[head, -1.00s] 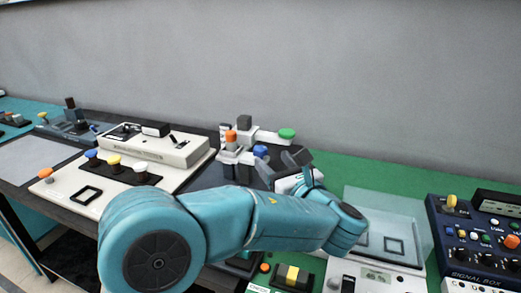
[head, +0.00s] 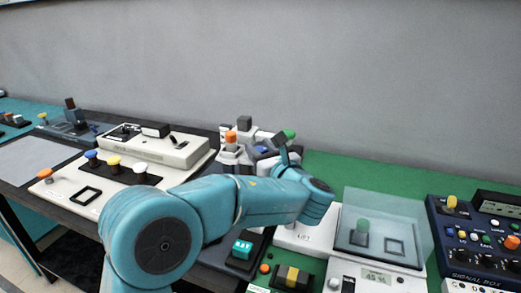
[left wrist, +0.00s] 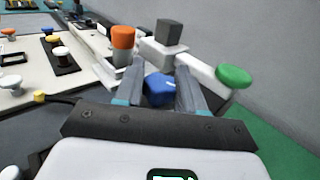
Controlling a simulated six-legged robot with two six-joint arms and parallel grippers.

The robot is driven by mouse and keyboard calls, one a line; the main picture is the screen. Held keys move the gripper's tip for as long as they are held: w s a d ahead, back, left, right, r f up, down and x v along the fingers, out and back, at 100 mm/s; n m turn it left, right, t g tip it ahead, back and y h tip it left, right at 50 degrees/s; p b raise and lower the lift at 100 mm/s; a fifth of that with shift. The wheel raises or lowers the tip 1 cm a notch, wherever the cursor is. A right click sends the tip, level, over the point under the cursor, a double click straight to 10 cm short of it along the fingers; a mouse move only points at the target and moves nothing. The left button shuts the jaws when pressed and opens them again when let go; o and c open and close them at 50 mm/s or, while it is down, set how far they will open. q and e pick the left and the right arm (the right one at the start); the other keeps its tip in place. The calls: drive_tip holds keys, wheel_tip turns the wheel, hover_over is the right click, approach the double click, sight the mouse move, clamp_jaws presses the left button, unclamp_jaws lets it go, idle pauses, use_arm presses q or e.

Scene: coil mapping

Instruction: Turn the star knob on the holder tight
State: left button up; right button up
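The holder (left wrist: 157,54) is a pale stand with an orange knob (left wrist: 123,37), a dark grey block (left wrist: 169,32) and a green knob (left wrist: 233,76) on its side arm. A blue knob (left wrist: 159,88), probably the star knob, sits low at its front; its lobes are hard to make out. My left gripper (left wrist: 160,78) is open, with one finger on each side of the blue knob in the left wrist view. I cannot tell whether the fingers touch it. In the head view the left gripper (head: 283,152) is at the holder's right side and partly covers it. My right gripper is not in view.
A cream console (head: 155,146) and a white panel with coloured knobs stand left of the holder. A clear-covered balance (head: 385,222) stands at the right, with a blue signal box (head: 470,240) beyond it. A grey wall is behind.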

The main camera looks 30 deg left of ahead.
use_arm(q)
drive_tip(key=shift+t, duration=0.3)
drive_tip(key=m+t+h+b, duration=0.2)
drive_tip(key=t, duration=0.1)
drive_tip(key=shift+s+a+f+m+h+b, duration=0.1)
drive_tip(key=shift+f+m+h+b, duration=0.1)
drive_tip(key=shift+m+h+b, duration=0.15)
drive_tip(key=m+t+h+b, duration=0.4)
drive_tip(key=m+h+b, duration=0.1)
drive_tip(key=h+b, duration=0.1)
drive_tip(key=shift+h+b, duration=0.35)
drive_tip(key=shift+b, duration=0.15)
drive_tip(key=shift+r+m+t+h+b, duration=0.15)
drive_tip(key=shift+m+t+h+b, duration=0.25)
drive_tip(key=shift+m+h+b, duration=0.45)
drive_tip(key=shift+r, duration=0.1)
drive_tip(key=o, duration=1)
drive_tip(key=shift+c, duration=0.2)
